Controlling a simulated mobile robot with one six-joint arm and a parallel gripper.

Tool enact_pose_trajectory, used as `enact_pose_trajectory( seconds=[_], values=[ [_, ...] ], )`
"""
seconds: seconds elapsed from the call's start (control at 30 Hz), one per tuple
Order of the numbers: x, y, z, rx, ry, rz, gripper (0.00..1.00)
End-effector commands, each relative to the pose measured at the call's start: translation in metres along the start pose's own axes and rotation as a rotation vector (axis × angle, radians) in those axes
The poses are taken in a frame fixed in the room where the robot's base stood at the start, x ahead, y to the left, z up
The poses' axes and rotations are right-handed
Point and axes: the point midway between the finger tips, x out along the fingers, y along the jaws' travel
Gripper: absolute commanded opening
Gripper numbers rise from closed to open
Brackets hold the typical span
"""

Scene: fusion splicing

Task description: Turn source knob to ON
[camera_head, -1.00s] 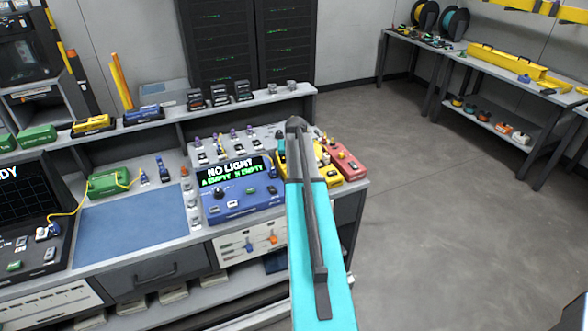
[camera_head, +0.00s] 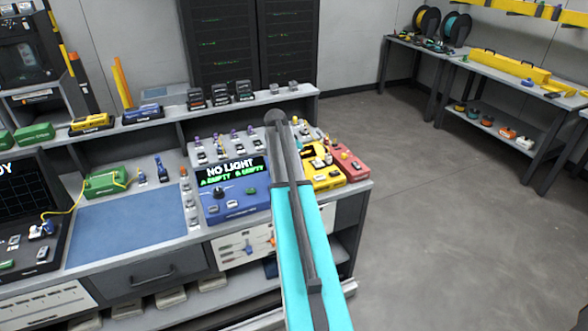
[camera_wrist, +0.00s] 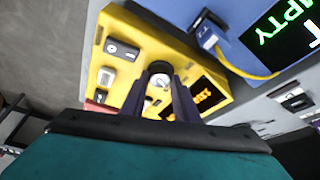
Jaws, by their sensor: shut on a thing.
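The yellow box (camera_wrist: 197,55) fills the middle of the wrist view, with a dark round knob with a pale face (camera_wrist: 158,79) and a lit orange display (camera_wrist: 205,96). My gripper's fingers (camera_wrist: 160,82) are closed on this knob from both sides. The fingers hide part of the knob, and I cannot read its position or marks. In the head view the yellow box (camera_head: 325,180) stands at the right end of the bench, partly behind my arm. My gripper is hidden there.
A blue box (camera_head: 230,204) left of the yellow one has a screen reading "NO LIGHT", with "EMPTY" twice below. A red box (camera_head: 355,172) stands close on the right. A yellow cable (camera_wrist: 242,70) plugs into the blue box. Open floor (camera_head: 440,220) lies to the right.

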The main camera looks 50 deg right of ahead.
Motion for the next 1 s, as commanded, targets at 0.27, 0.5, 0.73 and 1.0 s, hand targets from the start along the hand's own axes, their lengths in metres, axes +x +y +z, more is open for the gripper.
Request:
enact_pose_trajectory(
  seconds=[0.27,0.5,0.73,1.0],
  values=[
    [0.0002,-0.0117,0.0031,0.198,-0.005,0.067,0.05],
    [-0.0011,-0.0123,0.0020,0.316,-0.005,0.115,0.05],
    [-0.0023,-0.0121,0.0019,0.362,-0.005,0.134,0.05],
    [-0.0028,-0.0117,0.0017,0.367,-0.005,0.136,0.05]
  ],
)
